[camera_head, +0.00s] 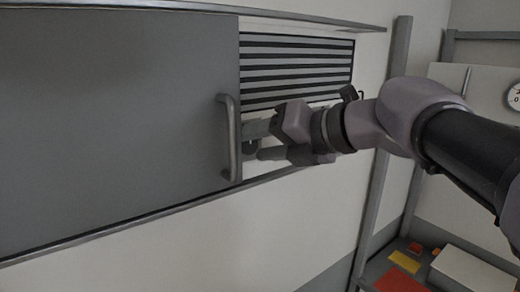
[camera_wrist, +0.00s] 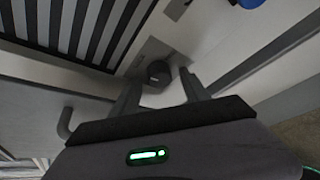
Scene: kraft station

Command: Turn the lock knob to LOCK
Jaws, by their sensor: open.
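In the head view my gripper (camera_head: 252,142) reaches in from the right, close to the wall below the striped panel. The knob is mostly hidden there by the fingers. The knob's pointer and any LOCK marking are not readable.
A grey sliding door (camera_head: 110,110) with a vertical bar handle (camera_head: 231,138) stands directly left of my fingertips. A black-and-white striped panel (camera_head: 297,66) is above. Rails run along the top and bottom.

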